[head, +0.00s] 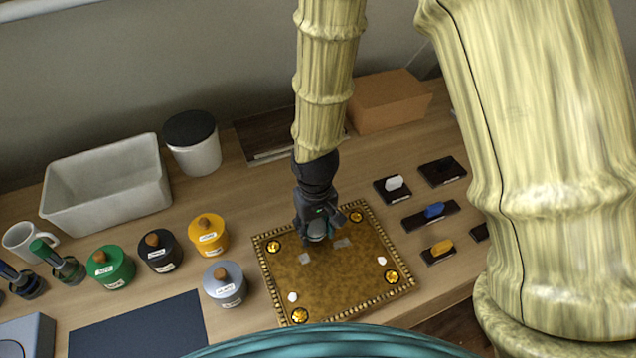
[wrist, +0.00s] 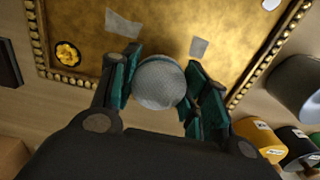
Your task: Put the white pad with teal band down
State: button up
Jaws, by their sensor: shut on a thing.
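My gripper (head: 318,226) is over the far part of the gilt panel (head: 335,283), inside its beaded frame. In the wrist view its teal-lined fingers (wrist: 160,92) are shut on a round, pale grey-white pad (wrist: 160,80). In the head view the pad (head: 317,232) is mostly hidden by the gripper. I cannot tell whether it touches the panel. Two pale grey square patches (head: 304,258) (head: 342,243) lie on the panel near the gripper.
The panel has gold rosettes (head: 391,277) near its corners and small white pieces (head: 381,260). Lidded pots (head: 224,287) stand at left, with a grey bin (head: 108,188) behind. Small black holders (head: 430,216) with coloured pieces are at right. A dark mat (head: 140,328) lies front left.

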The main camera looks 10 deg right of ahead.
jog(key=w+d+p, duration=0.1)
jog(key=w, duration=0.4)
jog(key=w+d+f+p, duration=0.1)
jog(key=w+d+p, duration=0.1)
jog(key=w, duration=0.2)
jog(key=w+d+p, duration=0.1)
jog(key=w+p, duration=0.1)
jog(key=w, duration=0.3)
jog(key=shift+w+d+f, duration=0.15)
jog(key=shift+w+d, duration=0.1)
jog(key=shift+w, duration=0.1)
jog(key=shift+s+f+p, duration=0.1)
jog(key=shift+f+p, duration=0.55)
jog(key=shift+p, duration=0.05)
jog(key=shift+f+p, duration=0.35)
jog(key=shift+f, duration=0.75)
jog(key=shift+f, duration=0.35)
jog(key=o, duration=1.1)
jog(key=shift+s+f, duration=0.1)
jog(key=shift+o, duration=0.2)
jog(key=shift+f, duration=0.1)
